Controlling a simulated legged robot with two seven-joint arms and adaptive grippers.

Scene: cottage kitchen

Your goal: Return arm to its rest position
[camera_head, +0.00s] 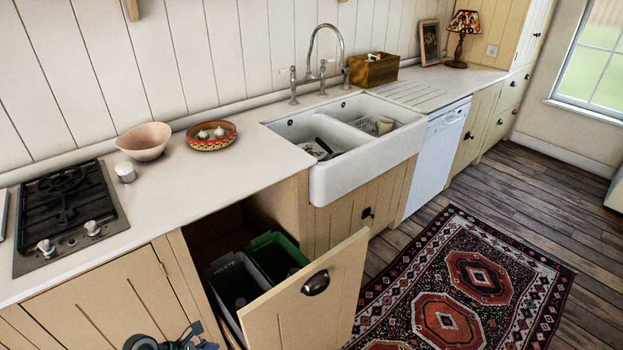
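A small part of my arm's end, dark grey with blue-teal pieces, shows at the bottom edge left of centre in the head view. It appears to be my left gripper (172,342), cut off by the frame edge; its finger opening cannot be made out. It is in front of the lower cabinets, left of the open bin drawer (318,290). My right gripper is out of view.
The pulled-out drawer holds a grey bin (232,278) and a green bin (275,254), and juts toward the patterned rug (402,295). Above are the hob (66,207), pink bowl (143,140), patterned dish (211,142) and white sink (345,172).

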